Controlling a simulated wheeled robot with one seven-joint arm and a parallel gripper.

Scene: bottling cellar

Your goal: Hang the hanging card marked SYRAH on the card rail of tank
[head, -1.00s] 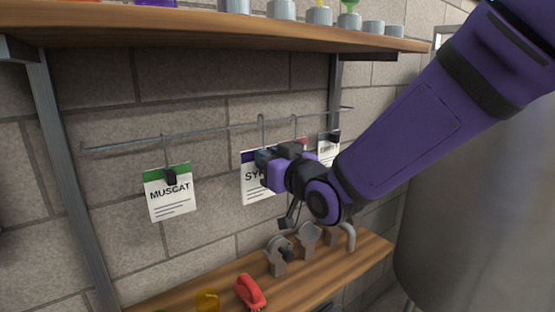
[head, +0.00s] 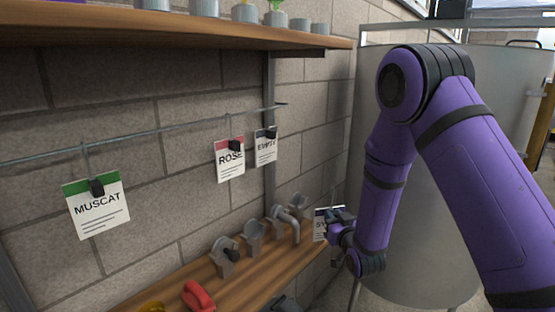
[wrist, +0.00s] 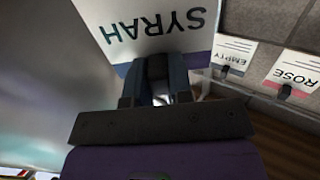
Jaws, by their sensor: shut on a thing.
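The SYRAH card (wrist: 150,22) is white with a dark band and fills the top of the wrist view, upside down. My gripper (wrist: 160,85) is shut on the card at its banded edge. In the head view the card (head: 321,225) shows small, beyond the right end of the lower shelf, partly hidden by my gripper (head: 338,222). The large grey tank (head: 440,230) stands behind my arm at the right. Its card rail cannot be made out in these frames.
On the wall rail (head: 150,130) hang the MUSCAT card (head: 98,208), the ROSE card (head: 230,165) and the EMPTY card (head: 266,150). The lower wooden shelf (head: 180,280) bears grey fittings (head: 224,258) and a red clamp-like thing (head: 197,297). An upper shelf (head: 150,35) overhangs the wall rail.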

